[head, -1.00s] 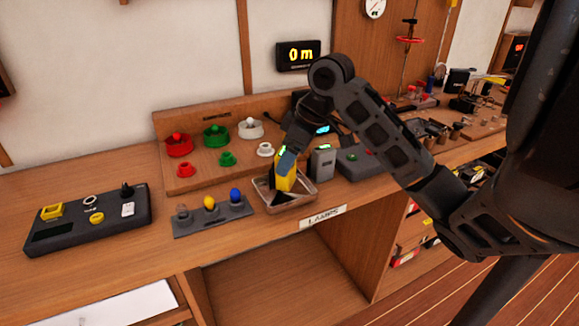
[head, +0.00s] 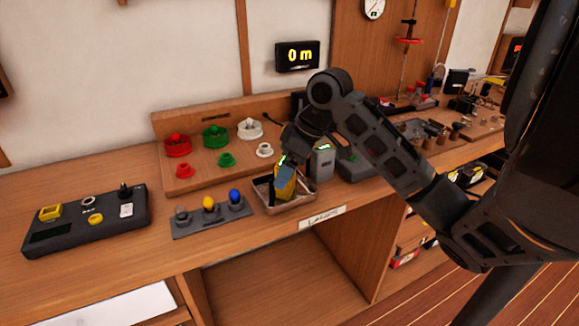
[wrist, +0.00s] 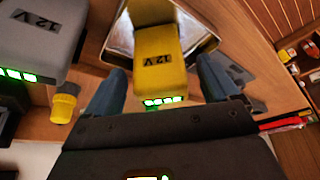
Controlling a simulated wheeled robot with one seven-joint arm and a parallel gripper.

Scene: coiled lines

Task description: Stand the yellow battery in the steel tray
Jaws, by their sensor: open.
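In the head view the battery (head: 286,184) appears to stand in the tray (head: 264,200), partly covered by my gripper. My gripper (head: 284,172) is at the battery from above. In the wrist view its two blue-grey fingers (wrist: 160,88) are spread on either side of the battery, with a gap at the right finger; contact on the left is hard to tell. The battery's lower end and base contact are hidden.
A grey 12 V battery (head: 322,160) stands just right of the tray. A lamp holder with a clear, a yellow and a blue bulb (head: 236,199) is to the left. Behind is a wooden board (head: 196,188) with red, green and white terminals. The bench's front edge is close.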

